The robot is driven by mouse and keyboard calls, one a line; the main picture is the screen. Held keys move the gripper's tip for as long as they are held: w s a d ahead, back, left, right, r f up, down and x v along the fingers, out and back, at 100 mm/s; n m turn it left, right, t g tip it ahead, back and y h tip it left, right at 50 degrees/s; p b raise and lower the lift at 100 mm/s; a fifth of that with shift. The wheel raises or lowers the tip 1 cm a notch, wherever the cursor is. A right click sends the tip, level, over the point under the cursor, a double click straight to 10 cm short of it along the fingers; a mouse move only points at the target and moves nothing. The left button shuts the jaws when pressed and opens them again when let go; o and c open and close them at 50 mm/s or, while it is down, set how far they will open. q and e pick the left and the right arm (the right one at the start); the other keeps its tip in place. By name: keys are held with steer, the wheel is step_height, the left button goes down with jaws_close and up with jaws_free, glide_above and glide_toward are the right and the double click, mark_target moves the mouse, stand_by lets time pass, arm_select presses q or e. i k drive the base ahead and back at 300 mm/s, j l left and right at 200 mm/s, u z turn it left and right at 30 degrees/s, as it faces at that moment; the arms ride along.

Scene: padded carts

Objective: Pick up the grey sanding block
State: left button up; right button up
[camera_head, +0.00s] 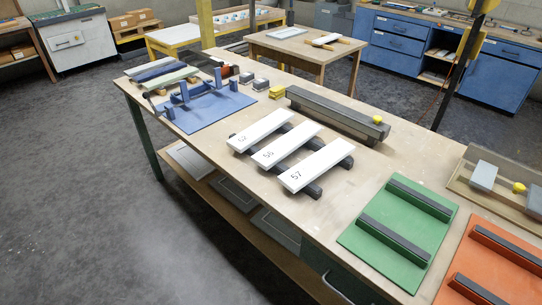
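Two small blocks with grey tops and dark lower parts stand near the middle of the long workbench (222,148): a left grey block (246,77) and a right grey block (260,84). A larger pale grey block (483,177) lies in a shallow tray (462,182) at the right. I cannot tell which of these is the sanding block. Neither of my grippers is in view.
A yellow block (277,92) sits beside the small grey blocks. A blue fixture (208,107) is left of them, and a long dark beam (335,115) is right. Numbered white boards rest on dark supports, including board 57 (318,164). A green mat (398,232) lies nearer.

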mark_target(259, 86)
steer(key=i+j+z, duration=0.25)
steer(key=i+j, duration=0.65)
steer(key=i, duration=0.15)
steer(key=i+j+z, duration=0.25)
steer(key=i+j, duration=0.7)
steer(key=j+z, duration=0.1)
steer(key=z, duration=1.45)
steer(key=u, duration=1.45)
